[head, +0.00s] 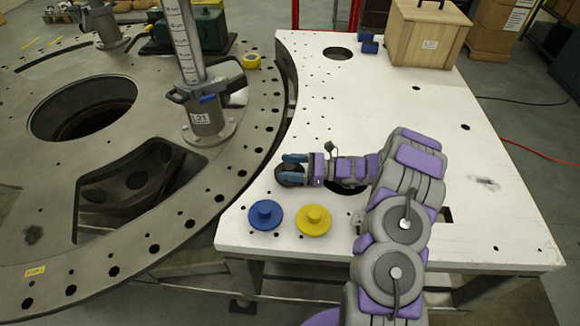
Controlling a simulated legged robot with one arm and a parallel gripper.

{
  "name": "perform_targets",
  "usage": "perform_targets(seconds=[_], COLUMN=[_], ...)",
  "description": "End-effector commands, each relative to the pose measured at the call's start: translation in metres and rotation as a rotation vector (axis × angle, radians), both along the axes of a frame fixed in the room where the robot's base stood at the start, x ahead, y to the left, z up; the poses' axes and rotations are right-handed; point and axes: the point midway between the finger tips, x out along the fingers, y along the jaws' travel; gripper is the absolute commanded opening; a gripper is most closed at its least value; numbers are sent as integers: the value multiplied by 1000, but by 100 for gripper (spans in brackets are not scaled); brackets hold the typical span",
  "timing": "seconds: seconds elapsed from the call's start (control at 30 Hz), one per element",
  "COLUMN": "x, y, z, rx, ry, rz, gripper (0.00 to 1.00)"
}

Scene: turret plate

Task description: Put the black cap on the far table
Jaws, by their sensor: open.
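The black cap (287,180) is a dark round piece at the left edge of the white table, behind the blue and yellow caps. My gripper (289,163) reaches in from the right, with its blue fingers open at the cap. The fingers and wrist hide part of the cap, and I cannot tell whether they touch it. The white table (395,110) fills the right half of the view. I cannot tell which surface is the far table.
A blue cap (265,215) and a yellow cap (313,220) lie near the white table's front left corner. A wooden crate (427,35) and small blue blocks (368,43) stand at its back. The grey turret plate (120,215) is on the left, with large openings and an upright post (205,118).

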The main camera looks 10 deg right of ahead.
Motion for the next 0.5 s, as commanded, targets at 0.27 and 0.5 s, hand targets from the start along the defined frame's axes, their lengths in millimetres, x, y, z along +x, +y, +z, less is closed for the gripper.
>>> perform_targets(seconds=[0.27, 0.5], x=[-8, -20], y=[-31, -63], z=[1, 1], rx=[-2, 0], ry=[1, 0], rz=[-5, -1], gripper=[67, 67])
